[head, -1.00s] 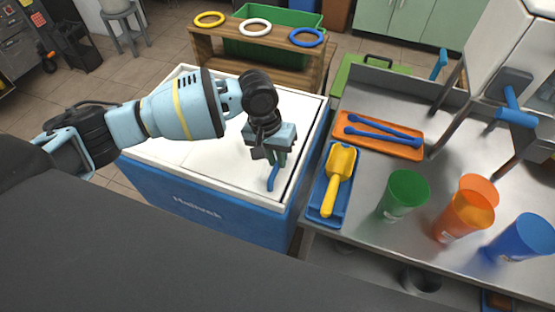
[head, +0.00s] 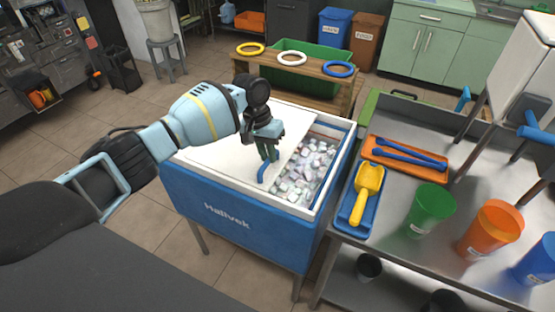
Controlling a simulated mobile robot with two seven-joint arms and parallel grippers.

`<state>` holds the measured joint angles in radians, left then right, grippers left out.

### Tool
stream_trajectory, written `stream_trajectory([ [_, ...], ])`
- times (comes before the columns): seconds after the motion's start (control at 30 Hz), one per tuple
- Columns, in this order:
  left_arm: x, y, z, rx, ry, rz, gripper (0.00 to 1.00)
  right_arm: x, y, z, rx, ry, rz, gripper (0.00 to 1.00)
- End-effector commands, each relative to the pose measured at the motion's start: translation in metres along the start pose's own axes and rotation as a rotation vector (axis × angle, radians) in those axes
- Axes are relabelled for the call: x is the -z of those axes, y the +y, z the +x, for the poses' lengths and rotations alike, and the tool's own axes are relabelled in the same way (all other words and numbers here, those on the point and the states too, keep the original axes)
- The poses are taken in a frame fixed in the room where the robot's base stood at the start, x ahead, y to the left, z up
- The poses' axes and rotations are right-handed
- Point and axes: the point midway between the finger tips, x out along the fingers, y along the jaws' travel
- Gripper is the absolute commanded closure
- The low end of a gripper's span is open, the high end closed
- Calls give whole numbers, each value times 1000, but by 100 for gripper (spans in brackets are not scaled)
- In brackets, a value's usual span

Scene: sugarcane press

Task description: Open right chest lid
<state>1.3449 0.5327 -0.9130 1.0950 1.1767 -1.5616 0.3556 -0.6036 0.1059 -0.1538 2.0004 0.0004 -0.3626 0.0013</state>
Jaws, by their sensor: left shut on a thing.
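The blue chest (head: 245,222) stands in the middle of the head view with a white rim. Its white sliding lid (head: 222,152) covers the left part. The right part is open and shows many whitish ice cubes (head: 303,172) inside. My left gripper (head: 266,160) is over the lid near its right edge, pointing down, shut on the blue lid handle (head: 263,173). My arm hides part of the lid. My right gripper is not in view.
A steel table on the right holds a yellow scoop (head: 366,188) in a blue tray, blue tongs on an orange tray (head: 406,155), and green (head: 430,210), orange (head: 490,230) and blue cups. A wooden rack (head: 300,75) with three rings stands behind the chest.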

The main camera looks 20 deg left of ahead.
Motion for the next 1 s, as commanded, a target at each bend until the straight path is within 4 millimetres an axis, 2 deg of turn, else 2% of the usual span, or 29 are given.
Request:
stream_trajectory([
  [0.1,-2,-15,-2,4,-7,-5,100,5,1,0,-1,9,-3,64],
  [0.3,-1,-29,-5,3,-7,-3,100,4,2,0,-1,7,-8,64],
  [0.7,-1,-32,-4,3,-5,-2,100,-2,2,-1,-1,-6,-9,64],
  [0.73,-1,-32,-4,3,-5,-2,83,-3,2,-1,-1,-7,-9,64],
  [0.8,-1,-32,-4,3,-5,-2,74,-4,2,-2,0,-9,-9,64],
  [0.9,-1,-31,-5,2,-3,-2,64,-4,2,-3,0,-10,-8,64],
  [1.0,0,-31,-5,2,-2,-1,64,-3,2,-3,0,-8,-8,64],
])
